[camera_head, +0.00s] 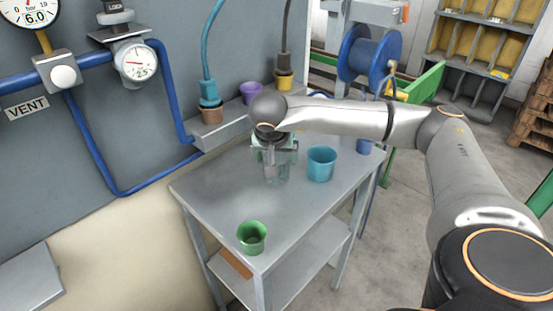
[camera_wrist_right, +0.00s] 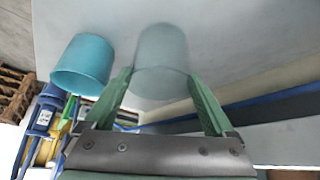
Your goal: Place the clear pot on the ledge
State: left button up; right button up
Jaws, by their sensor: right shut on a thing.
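The clear pot (camera_head: 276,174) is a see-through cup at the middle of the table. My right gripper (camera_head: 275,154) points down from above and is shut on it, with the pot between its green fingers. In the right wrist view the pot (camera_wrist_right: 162,58) shows between the two fingers of the gripper (camera_wrist_right: 160,78). I cannot tell whether its base touches the tabletop. The ledge (camera_head: 226,132) is a grey shelf on the wall behind the table. My left gripper is not in view.
A brown pot (camera_head: 212,114), a purple pot (camera_head: 250,91) and a yellow pot (camera_head: 284,81) stand along the ledge. A teal pot (camera_head: 321,165) stands just right of the clear pot. A green pot (camera_head: 251,238) is at the near end of the grey table (camera_head: 205,185).

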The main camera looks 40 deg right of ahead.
jog(key=shift+f, duration=0.45)
jog(key=shift+f, duration=0.1)
jog(key=o, duration=1)
